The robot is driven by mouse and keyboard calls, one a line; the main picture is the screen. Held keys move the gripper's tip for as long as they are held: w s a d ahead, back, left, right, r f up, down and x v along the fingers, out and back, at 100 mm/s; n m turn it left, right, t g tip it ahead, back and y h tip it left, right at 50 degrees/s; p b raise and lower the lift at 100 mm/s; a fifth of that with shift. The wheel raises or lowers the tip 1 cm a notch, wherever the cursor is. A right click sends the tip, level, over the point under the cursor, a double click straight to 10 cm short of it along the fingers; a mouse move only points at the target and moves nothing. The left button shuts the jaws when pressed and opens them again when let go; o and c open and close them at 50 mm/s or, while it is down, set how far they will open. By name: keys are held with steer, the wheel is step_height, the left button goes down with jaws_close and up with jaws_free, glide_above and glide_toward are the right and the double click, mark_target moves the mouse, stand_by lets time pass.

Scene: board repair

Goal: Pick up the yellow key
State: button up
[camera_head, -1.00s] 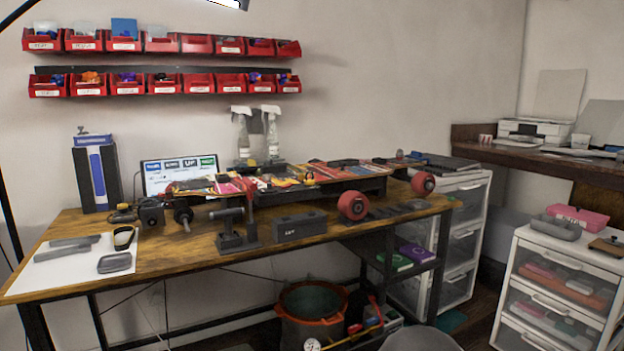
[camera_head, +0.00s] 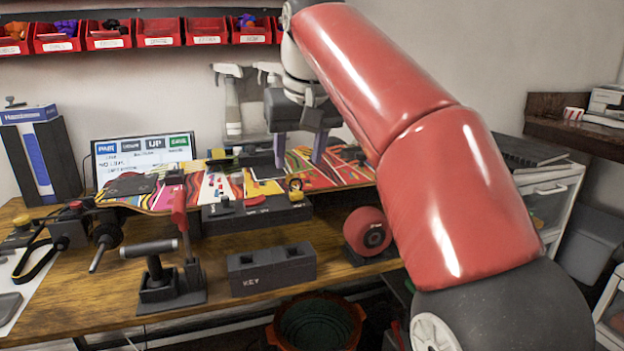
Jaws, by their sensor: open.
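A small yellow piece (camera_head: 296,185), which looks like the yellow key, stands at the front edge of the colourful skateboard deck (camera_head: 345,172), on or just behind a dark box. Its exact shape is too small to tell. My gripper (camera_head: 299,160) points down over the deck with its two fingers apart and nothing seen between them. In the picture it is just above the yellow piece. How far apart they are in depth I cannot tell. A dark grey block labelled KEY (camera_head: 272,281) with two square holes in its top sits at the table's front edge.
A black clamp stand (camera_head: 160,285) with a red lever is left of the block. A red wheel (camera_head: 367,231) is right of it. Spray bottles (camera_head: 232,115) and a sign board (camera_head: 143,150) stand behind the deck. Red bins (camera_head: 205,30) hang above.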

mark_target(296, 183)
steer(key=b+x, duration=0.2)
steer(key=x, duration=0.5)
steer(key=shift+w+f, duration=0.15)
steer(key=shift+f, duration=0.05)
jaws_close()
steer(key=shift+r, duration=0.15)
step_height(296, 183, up, 10)
steer(key=p, duration=0.3)
steer(key=shift+p, duration=0.35)
